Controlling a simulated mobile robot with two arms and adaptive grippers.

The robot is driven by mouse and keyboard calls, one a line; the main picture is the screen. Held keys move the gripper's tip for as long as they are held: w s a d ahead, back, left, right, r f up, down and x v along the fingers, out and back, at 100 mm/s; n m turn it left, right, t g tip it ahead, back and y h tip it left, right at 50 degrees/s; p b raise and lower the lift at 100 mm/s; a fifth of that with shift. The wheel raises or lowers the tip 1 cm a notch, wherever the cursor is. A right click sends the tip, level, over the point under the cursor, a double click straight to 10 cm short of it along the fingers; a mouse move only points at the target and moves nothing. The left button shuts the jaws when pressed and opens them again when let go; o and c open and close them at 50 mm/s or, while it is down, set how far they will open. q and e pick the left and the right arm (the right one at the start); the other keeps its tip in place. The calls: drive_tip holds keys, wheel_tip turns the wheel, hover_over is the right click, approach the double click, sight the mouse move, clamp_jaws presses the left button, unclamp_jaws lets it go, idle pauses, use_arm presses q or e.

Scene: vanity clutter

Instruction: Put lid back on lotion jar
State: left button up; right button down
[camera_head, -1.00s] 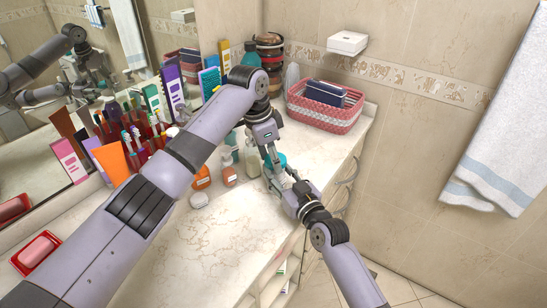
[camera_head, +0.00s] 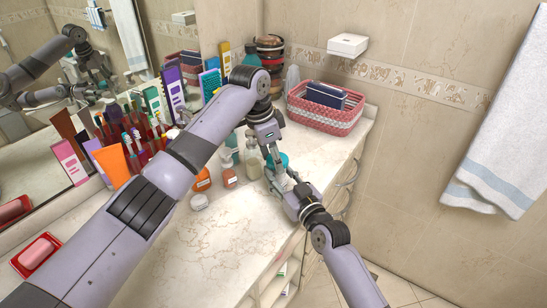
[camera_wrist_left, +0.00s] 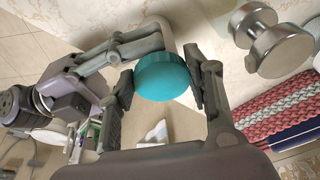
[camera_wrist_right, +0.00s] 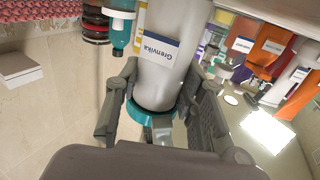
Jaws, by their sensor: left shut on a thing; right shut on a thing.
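The teal lid (camera_wrist_left: 163,77) is between the fingers of my left gripper (camera_wrist_left: 165,82), which is shut on it. The lid also shows in the head view (camera_head: 281,160). The white lotion jar (camera_wrist_right: 160,85), with a "Grenvika" label, is between the fingers of my right gripper (camera_wrist_right: 160,100), which is shut on it. The right wrist view is upside down, and teal shows around the jar's top end there. The lid is at the jar's mouth; I cannot tell whether it is fully seated. The grippers meet above the counter's front edge in the head view, largely hiding the jar.
The marble counter (camera_head: 215,240) is clear toward the front. A red soap tray (camera_head: 38,254) lies far left.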

use_arm(q)
drive_tip(key=shift+o, duration=0.2)
drive_tip(key=shift+a+f, duration=0.15)
drive_tip(key=shift+f, duration=0.95)
use_arm(e)
drive_tip(key=shift+s+r, duration=0.1)
drive_tip(key=shift+r, duration=0.05)
idle(0.3)
use_arm(q)
drive_tip(key=o, duration=0.8)
drive_tip(key=shift+o, duration=0.2)
drive_tip(key=shift+r, duration=0.4)
drive_tip(key=shift+v, duration=1.9)
drive_tip(key=c, duration=1)
drive_tip(key=shift+o, duration=0.2)
drive_tip(key=shift+w+f, duration=0.1)
drive_tip(key=shift+f, duration=0.2)
